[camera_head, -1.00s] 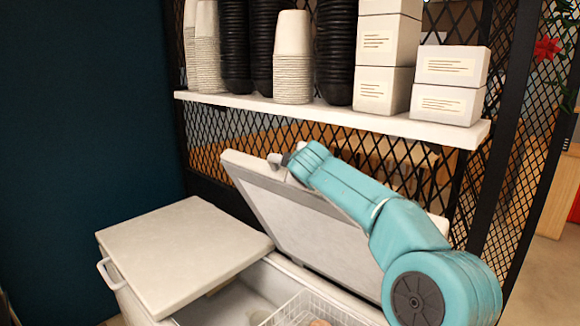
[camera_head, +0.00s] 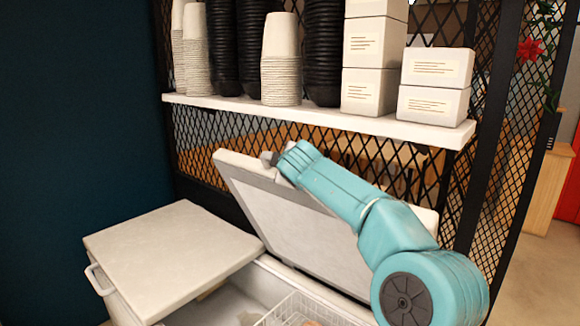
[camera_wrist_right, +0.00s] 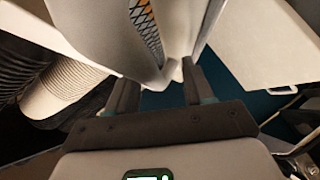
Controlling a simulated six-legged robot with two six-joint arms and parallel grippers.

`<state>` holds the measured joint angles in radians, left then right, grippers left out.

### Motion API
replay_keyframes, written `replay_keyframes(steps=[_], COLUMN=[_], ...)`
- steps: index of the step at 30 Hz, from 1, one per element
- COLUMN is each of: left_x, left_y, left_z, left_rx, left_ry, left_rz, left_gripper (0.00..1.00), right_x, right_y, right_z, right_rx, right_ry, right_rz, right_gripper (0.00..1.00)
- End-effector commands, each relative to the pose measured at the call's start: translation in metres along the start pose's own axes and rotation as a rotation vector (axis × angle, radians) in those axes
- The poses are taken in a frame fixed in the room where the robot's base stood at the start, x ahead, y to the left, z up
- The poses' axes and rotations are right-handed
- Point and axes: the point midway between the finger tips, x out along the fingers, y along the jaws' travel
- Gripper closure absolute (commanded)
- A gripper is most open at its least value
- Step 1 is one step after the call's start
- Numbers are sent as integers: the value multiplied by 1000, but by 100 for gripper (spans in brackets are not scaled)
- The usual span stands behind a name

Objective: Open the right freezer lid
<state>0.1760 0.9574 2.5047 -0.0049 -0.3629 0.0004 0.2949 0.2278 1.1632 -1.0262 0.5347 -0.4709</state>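The right freezer lid (camera_head: 290,215) is raised and leans back steeply, its inner face showing. My right arm reaches across it from the lower right. My right gripper (camera_head: 270,157) is at the lid's upper left corner, mostly hidden by the arm. In the right wrist view the two dark fingers of my right gripper (camera_wrist_right: 160,88) stand apart. The pale lid handle (camera_wrist_right: 172,70) lies at the gap between them, and I cannot tell whether they touch it. The left freezer lid (camera_head: 175,255) lies closed. My left gripper is not in view.
The open freezer compartment holds a white wire basket (camera_head: 300,308). A white shelf (camera_head: 330,122) with stacked cups (camera_head: 281,60), black bowls and white boxes (camera_head: 435,82) hangs above the lid. A black mesh partition (camera_head: 230,150) stands behind.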

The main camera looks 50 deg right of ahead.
Motion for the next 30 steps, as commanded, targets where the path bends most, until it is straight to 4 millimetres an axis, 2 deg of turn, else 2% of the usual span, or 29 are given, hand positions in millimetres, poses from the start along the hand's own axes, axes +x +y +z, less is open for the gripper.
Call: replay_keyframes(steps=[5, 10, 15, 18, 24, 30], left_x=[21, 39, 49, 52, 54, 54], left_y=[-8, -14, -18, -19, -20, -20], left_z=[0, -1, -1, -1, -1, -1], left_rx=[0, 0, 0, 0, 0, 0], left_ry=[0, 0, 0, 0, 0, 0], left_rz=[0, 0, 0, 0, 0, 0], left_gripper=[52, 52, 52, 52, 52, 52], right_x=[-33, -80, -122, -140, -158, -159], right_y=[-5, -4, -2, -2, 0, 0], right_z=[1, 2, 0, 0, 1, 1], right_rx=[1, 3, 2, 1, 1, 0], right_ry=[5, 7, 8, 6, 3, 1], right_rz=[3, 4, 4, 3, 2, 2], right_gripper=[50, 50, 50, 50, 50, 50])
